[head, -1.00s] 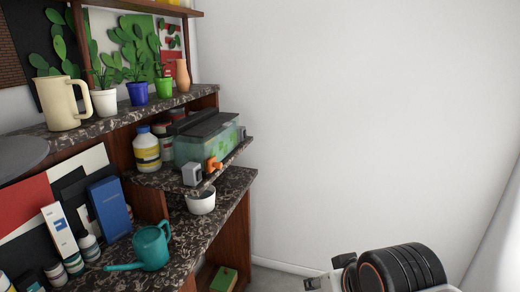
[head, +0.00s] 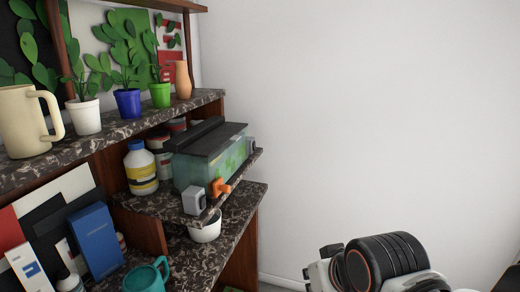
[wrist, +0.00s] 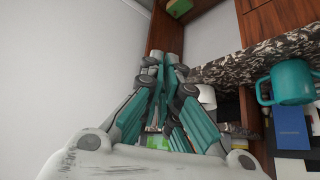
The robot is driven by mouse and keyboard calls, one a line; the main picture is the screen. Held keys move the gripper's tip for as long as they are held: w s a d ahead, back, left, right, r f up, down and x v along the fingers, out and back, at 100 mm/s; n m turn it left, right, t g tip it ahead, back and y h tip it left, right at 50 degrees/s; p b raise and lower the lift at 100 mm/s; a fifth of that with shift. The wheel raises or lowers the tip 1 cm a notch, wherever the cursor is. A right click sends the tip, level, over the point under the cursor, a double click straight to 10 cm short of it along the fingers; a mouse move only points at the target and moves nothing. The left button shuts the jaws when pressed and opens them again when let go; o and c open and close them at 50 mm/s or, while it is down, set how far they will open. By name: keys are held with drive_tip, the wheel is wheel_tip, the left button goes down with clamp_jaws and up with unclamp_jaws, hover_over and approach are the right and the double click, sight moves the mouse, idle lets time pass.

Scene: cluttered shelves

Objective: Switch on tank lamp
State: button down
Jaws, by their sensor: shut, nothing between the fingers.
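The glass tank (head: 195,172) stands on the middle stone-topped shelf in the head view, with a black lid or hood (head: 212,138) on top. A grey box (head: 194,200) sits at its near front corner, with an orange valve-like part (head: 220,187) beside it. A smaller grey part (head: 252,146) is at the tank's far end. I cannot tell which of these is the lamp's switch, or whether the lamp is lit. My gripper (wrist: 163,62) is shut and empty in the wrist view, away from the tank, which I cannot make out there.
A white bottle with a yellow label (head: 141,170) stands left of the tank. Potted plants and a cream jug (head: 27,118) line the upper shelf. Right of the shelves is bare wall (head: 380,120).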

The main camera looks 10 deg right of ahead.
drive_tip(key=w+a+r+m+t+y+p, duration=0.1)
drive_tip(key=w+r+m+t+y+p, duration=0.3)
drive_tip(key=w, duration=1)
drive_tip(key=w+a+r+m, duration=0.15)
drive_tip(key=w+r, duration=0.45)
drive_tip(key=w, duration=0.7)
drive_tip(key=w+d+f+m+t+p, duration=0.1)
drive_tip(key=w+d+m, duration=0.1)
drive_tip(key=w+d, duration=0.2)
drive_tip(key=w+d+f+m+t+p, duration=0.1)
drive_tip(key=w+d+f+m+t, duration=0.1)
drive_tip(key=w, duration=0.8)
drive_tip(key=w+d+f+m+t+p, duration=0.1)
drive_tip(key=w+d+f+m+t, duration=0.1)
drive_tip(key=w+d+m, duration=0.2)
drive_tip(key=w+d, duration=0.2)
drive_tip(key=w, duration=0.1)
drive_tip(key=shift+f, duration=0.25)
drive_tip(key=shift+w, duration=0.1)
drive_tip(key=b, duration=0.2)
approach(255, 146)
drive_tip(key=w+d+f, duration=0.2)
drive_tip(key=w+d, duration=0.2)
drive_tip(key=w, duration=0.1)
drive_tip(key=shift+w+a+f+b, duration=0.1)
drive_tip(key=shift+w+a+b, duration=0.4)
drive_tip(key=shift+a, duration=0.3)
drive_tip(key=shift+w+a+b, duration=0.35)
drive_tip(key=shift+w+a, duration=0.2)
drive_tip(key=shift+a, duration=0.25)
